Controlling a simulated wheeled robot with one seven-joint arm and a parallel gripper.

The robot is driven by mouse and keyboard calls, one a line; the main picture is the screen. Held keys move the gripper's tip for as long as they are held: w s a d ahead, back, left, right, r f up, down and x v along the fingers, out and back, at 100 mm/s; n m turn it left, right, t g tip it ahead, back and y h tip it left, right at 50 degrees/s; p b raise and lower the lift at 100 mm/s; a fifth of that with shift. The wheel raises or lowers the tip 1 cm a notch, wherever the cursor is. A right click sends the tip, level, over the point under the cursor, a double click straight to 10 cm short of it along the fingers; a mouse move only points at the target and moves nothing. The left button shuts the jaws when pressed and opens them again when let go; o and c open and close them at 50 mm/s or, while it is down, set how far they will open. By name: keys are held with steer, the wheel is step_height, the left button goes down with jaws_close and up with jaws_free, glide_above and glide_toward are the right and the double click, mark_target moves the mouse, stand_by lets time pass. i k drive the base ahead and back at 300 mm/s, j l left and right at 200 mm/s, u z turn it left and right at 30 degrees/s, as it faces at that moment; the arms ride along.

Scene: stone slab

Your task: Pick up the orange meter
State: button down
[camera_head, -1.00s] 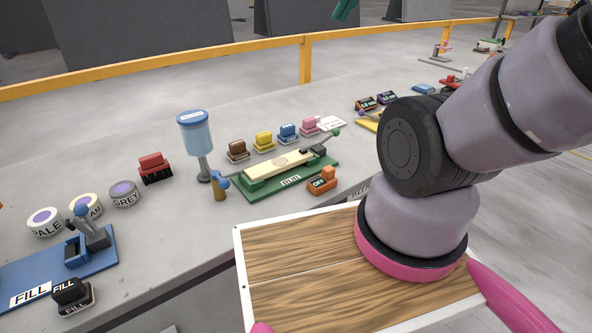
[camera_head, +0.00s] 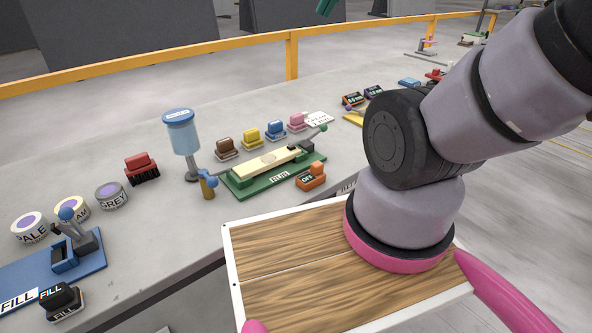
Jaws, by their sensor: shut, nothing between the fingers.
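Two small dark meters with displays stand side by side on the far part of the stone slab. The left one (camera_head: 353,100) has orange edging and looks like the orange meter. The right one (camera_head: 374,92) looks bluish-purple. Both are small in view, so their colours are hard to read. My arm rises from its pink-ringed base and leaves the picture at the upper right. My gripper is not clearly in view. A small teal piece shows at the top edge; I cannot tell what it is.
My wooden deck (camera_head: 270,292) is empty beside the slab (camera_head: 110,205). An orange OFF switch (camera_head: 311,177), a green press (camera_head: 270,175), several coloured stamps, a blue-topped dispenser (camera_head: 181,133) and tape rolls stand on the slab. A yellow rail (camera_head: 200,52) runs behind.

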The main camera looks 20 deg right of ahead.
mark_target(312, 179)
steer(key=k+j+z, duration=0.1)
steer(key=j+z, duration=0.2)
steer(key=k+j+z, duration=0.25)
steer(key=j, duration=0.25)
steer(key=j+z, duration=0.3)
steer(key=k+j+z, duration=0.25)
steer(key=j, duration=0.15)
